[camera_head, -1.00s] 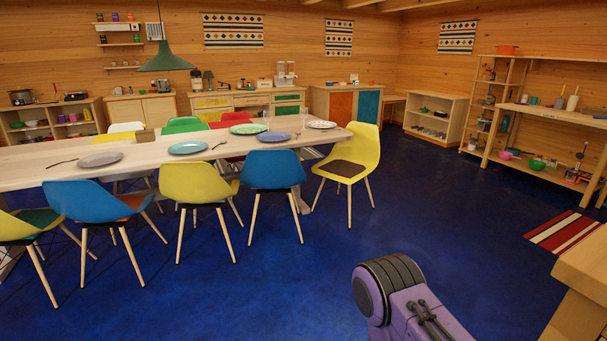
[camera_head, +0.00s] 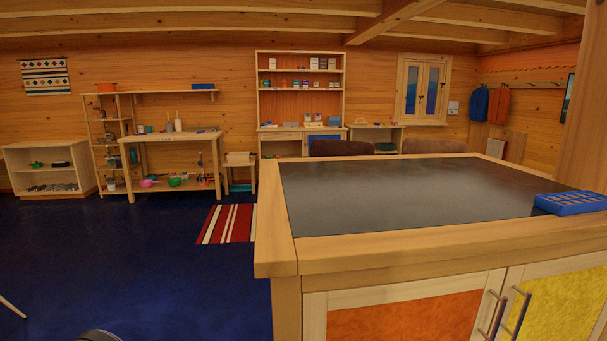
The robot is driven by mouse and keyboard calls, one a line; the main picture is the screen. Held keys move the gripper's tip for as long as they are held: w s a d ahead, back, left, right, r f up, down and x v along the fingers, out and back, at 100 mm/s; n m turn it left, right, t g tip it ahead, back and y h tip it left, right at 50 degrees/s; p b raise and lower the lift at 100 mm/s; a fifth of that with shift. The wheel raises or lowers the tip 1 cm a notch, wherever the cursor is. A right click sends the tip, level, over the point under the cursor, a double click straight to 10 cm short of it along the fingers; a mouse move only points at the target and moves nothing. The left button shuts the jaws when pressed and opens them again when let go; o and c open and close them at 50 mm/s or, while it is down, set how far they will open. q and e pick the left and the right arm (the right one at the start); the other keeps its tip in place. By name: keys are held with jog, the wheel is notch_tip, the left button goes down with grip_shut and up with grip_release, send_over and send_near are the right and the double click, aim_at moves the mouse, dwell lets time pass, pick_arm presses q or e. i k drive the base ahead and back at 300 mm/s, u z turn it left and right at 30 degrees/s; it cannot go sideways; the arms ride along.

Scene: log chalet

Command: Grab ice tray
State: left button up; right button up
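A blue tray with rows of compartments (camera_head: 571,203), which looks like the ice tray, lies at the right end of a dark-topped wooden counter (camera_head: 400,243). It sits near the counter's right edge and is partly cut off by the picture's edge. Neither of my grippers shows. Only a small dark part of my own arm shows at the bottom left, well away from the tray.
The counter fills the right foreground, with orange and yellow doors (camera_head: 405,318) below. Open blue floor (camera_head: 150,255) lies to its left, with a red striped rug (camera_head: 229,223). Shelves and a workbench (camera_head: 172,137) line the far wall. Chair backs (camera_head: 345,148) stand behind the counter.

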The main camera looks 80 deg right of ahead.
aim_at(577, 202)
jog(key=z, duration=4.7)
